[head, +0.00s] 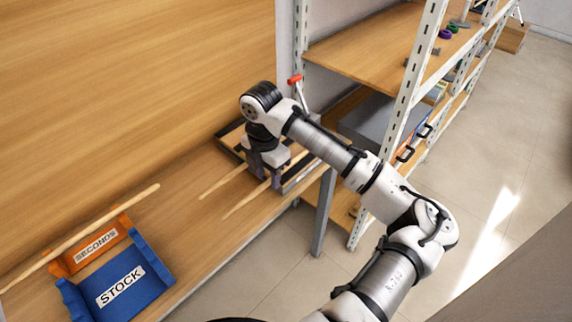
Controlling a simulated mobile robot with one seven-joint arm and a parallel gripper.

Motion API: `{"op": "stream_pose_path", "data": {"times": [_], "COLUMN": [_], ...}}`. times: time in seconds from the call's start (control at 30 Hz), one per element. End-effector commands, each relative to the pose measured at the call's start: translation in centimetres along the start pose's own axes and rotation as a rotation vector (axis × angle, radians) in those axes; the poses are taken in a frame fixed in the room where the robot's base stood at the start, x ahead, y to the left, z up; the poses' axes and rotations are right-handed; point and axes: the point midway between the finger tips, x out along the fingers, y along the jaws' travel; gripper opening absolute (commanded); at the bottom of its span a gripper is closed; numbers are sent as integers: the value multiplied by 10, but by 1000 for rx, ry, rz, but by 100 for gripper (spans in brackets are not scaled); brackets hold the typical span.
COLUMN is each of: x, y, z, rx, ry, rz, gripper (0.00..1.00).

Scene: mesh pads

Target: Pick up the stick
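Three thin pale wooden sticks are in the head view. My gripper (266,178) points down over these two sticks at the tray. Its two fingers look apart, with a gap wider than a stick. I cannot tell whether a stick lies between them or touches a finger.
An orange bin (77,262) labelled SECONDS and a blue bin (150,258) labelled STOCK sit on the wooden bench (190,228). The dark-edged tray (304,181) is at the bench's far end. A metal shelving unit (398,112) stands to the right. The bench between bins and tray is mostly clear.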

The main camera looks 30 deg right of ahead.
Motion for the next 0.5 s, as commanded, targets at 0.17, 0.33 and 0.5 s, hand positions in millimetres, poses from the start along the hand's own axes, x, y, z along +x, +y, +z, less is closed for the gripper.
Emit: {"op": "stream_pose_path", "data": {"times": [0.17,0.33,0.5], "x": [8,8,8], "y": [0,0,0], "z": [0,0,0], "rx": [-1,-1,-1], "ry": [1,0,0], "rz": [0,0,0], "gripper": [39,35,13]}}
